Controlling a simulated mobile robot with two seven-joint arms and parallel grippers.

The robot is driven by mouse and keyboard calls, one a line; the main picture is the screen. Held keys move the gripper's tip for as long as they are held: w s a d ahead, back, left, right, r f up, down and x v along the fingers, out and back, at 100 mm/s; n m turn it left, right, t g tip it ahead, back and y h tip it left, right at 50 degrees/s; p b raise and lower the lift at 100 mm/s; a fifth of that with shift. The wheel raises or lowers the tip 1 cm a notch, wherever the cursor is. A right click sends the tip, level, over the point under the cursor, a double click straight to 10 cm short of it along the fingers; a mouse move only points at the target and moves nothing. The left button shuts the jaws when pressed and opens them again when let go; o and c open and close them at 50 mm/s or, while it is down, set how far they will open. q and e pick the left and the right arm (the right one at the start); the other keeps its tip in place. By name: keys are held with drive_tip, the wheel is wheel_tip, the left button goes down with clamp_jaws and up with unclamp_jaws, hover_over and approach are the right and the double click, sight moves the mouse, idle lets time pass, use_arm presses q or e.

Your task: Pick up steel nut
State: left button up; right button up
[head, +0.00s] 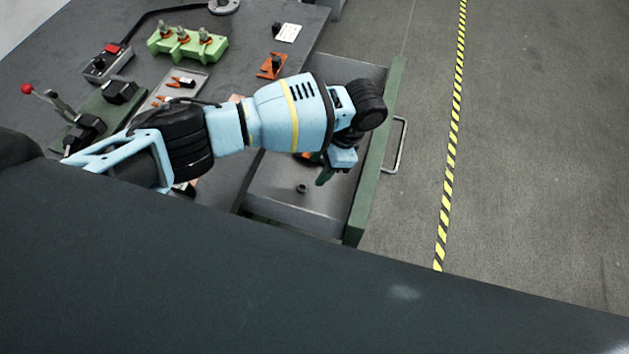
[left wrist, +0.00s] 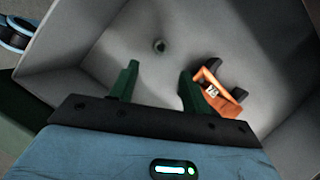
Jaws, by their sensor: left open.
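The steel nut (head: 301,188) is a small dark ring lying on the grey floor of the open drawer. It also shows in the left wrist view (left wrist: 159,46), beyond my fingertips. My left gripper (head: 326,178) is over the drawer, above and beside the nut, with its dark green fingers apart. In the left wrist view my left gripper (left wrist: 156,72) is open and empty, and the nut lies ahead of the gap between the fingers. My right gripper is not in view.
An orange part with a black forked end (left wrist: 218,92) lies in the drawer close to my right-hand finger. The open drawer's green front (head: 375,155) and walls surround the nut. The workbench (head: 235,110) holds a green terminal block (head: 187,42) and several other parts.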

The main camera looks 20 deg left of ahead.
sight(303, 187)
use_arm(q)
drive_tip(key=shift+s+a+f, duration=0.1)
drive_tip(key=shift+a+f, duration=0.25)
drive_tip(key=shift+f, duration=0.1)
drive_tip(key=shift+x, duration=3.4)
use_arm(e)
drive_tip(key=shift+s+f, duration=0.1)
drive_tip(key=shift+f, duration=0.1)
